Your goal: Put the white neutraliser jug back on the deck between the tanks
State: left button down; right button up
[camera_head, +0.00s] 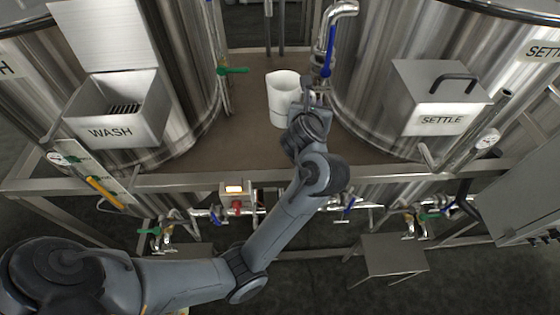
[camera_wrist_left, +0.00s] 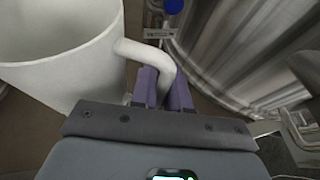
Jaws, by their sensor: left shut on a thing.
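The white neutraliser jug (camera_head: 281,103) is upright over the brown deck (camera_head: 243,148) between the WASH tank and the SETTLE tank. It also shows large at the left of the left wrist view (camera_wrist_left: 62,70), with its open rim up. My left gripper (camera_head: 307,100) is at the jug's right side. In the left wrist view its purple fingers (camera_wrist_left: 160,92) are shut on the jug's curved handle. I cannot tell whether the jug's base touches the deck. My right gripper is not in view.
The WASH tank (camera_head: 190,90) stands left with a hopper (camera_head: 112,105). The SETTLE tank (camera_head: 365,100) stands right with its lidded box (camera_head: 437,95). A pipe with a blue valve handle (camera_head: 329,52) is close behind the jug. A green valve (camera_head: 232,70) is left. Deck front is clear.

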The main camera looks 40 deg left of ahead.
pick_arm(q)
jog(key=shift+n+g+y, duration=0.3)
jog(key=shift+n+y, duration=0.2)
jog(key=shift+s+a+f+b, duration=0.2)
jog(key=shift+f+b, duration=0.5)
jog(key=shift+f, duration=1.65)
jog(key=shift+w+a+f+b, duration=0.1)
jog(key=shift+a+f+b, duration=0.4)
jog(key=shift+f, duration=1.85)
jog(key=shift+s+a+f+b, duration=0.1)
jog(key=shift+f+b, duration=0.8)
jog(key=shift+f, duration=1.45)
jog(key=shift+w, duration=0.1)
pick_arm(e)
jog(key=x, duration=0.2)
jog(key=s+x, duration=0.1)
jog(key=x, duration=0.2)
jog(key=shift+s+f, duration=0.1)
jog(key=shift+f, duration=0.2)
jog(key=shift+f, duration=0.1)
pick_arm(q)
jog(key=shift+f, duration=0.15)
jog(key=c, duration=1.1)
grip_release()
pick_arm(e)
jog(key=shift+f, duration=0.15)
